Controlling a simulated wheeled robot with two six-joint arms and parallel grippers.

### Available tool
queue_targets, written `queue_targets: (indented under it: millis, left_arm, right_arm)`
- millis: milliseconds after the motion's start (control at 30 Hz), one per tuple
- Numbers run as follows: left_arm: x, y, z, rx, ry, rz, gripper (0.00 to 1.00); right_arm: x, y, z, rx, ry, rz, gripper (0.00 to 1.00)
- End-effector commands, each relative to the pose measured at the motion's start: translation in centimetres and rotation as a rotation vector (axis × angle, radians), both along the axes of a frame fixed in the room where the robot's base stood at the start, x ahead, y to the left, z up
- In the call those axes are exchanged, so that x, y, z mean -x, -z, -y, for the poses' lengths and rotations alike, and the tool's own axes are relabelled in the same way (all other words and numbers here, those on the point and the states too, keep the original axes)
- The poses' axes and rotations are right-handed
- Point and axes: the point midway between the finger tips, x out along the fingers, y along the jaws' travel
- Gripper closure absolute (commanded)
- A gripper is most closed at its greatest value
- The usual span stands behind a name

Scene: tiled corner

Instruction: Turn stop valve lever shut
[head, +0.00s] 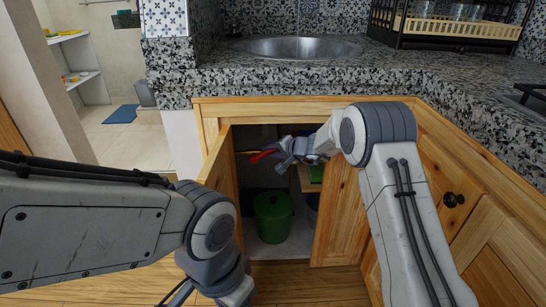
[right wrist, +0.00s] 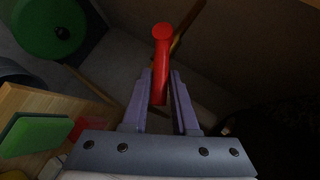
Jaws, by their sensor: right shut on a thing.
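The red stop valve lever (head: 262,156) shows inside the open cupboard under the sink, at the tip of my right gripper (head: 276,154). In the right wrist view the red lever (right wrist: 161,60) stands between the two fingers of my right gripper (right wrist: 160,88), which is shut on it. The lever's rounded end sticks out past the fingertips. A thin brass-coloured pipe (right wrist: 186,30) runs behind it, and the valve body cannot be made out. My left arm comes in low at the left, outside the cupboard; its fingers are out of the picture.
The cupboard's wooden left door (head: 219,182) and right door (head: 338,215) stand open on either side of my right forearm. A green lidded bin (head: 273,216) stands on the cupboard floor below. The granite counter (head: 300,78) with the sink (head: 300,48) overhangs the opening.

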Motion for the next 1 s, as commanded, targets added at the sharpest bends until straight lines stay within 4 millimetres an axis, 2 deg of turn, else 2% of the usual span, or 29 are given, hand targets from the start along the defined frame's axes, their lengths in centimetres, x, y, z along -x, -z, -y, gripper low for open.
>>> queue_targets:
  millis: [233, 667, 700, 733, 767, 1000]
  left_arm:
    - [0.00, 0.25, 0.00, 0.000, 0.000, 0.000, 0.50]
    - [0.00, 0.26, 0.00, 0.000, 0.000, 0.000, 0.50]
    - [0.00, 0.26, 0.00, 0.000, 0.000, 0.000, 0.50]
    - [0.00, 0.26, 0.00, 0.000, 0.000, 0.000, 0.50]
    - [0.00, 0.26, 0.00, 0.000, 0.000, 0.000, 0.50]
    - [0.00, 0.26, 0.00, 0.000, 0.000, 0.000, 0.50]
  right_arm:
    - [0.00, -0.26, -0.07, 0.069, 0.003, -0.002, 1.00]
    - [-0.01, -0.32, -0.10, 0.078, 0.002, -0.002, 1.00]
    - [-0.01, -0.31, -0.11, 0.078, 0.002, -0.002, 0.61]
    - [-0.01, -0.31, -0.11, 0.077, 0.003, -0.003, 0.50]
    - [-0.01, -0.32, -0.13, 0.077, 0.003, -0.003, 0.43]
    - [-0.01, -0.37, -0.29, 0.075, 0.000, -0.002, 0.43]
